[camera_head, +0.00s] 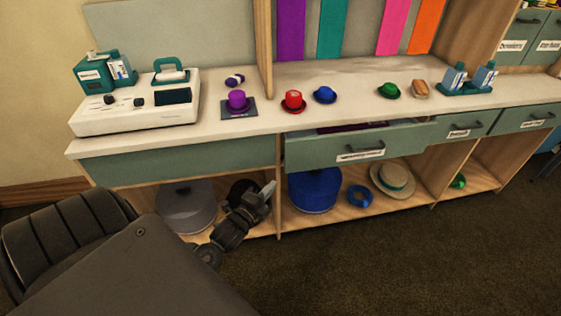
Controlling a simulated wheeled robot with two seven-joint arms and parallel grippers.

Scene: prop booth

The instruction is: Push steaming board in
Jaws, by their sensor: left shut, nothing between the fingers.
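Under the white counter (340,78), a grey-green drawer front (310,150) stands pulled out, with a dark handle and a label too small to read. Something dark purple shows in the gap behind it. To its left, a plain grey-green panel (180,163) without a handle sits under the counter edge. I cannot tell for sure which part is the steaming board. My left gripper (267,190) is shut and empty. It shows in front of the lower shelf near the upright divider, below and left of the drawer front, apart from it. My right gripper is out of view.
A white machine (140,115) stands on the counter's left. Small purple (237,100), red (293,100), blue (324,94) and green (388,90) hats sit along it. The lower shelf holds a blue tub (314,190) and a straw hat (393,178). The carpet in front is clear.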

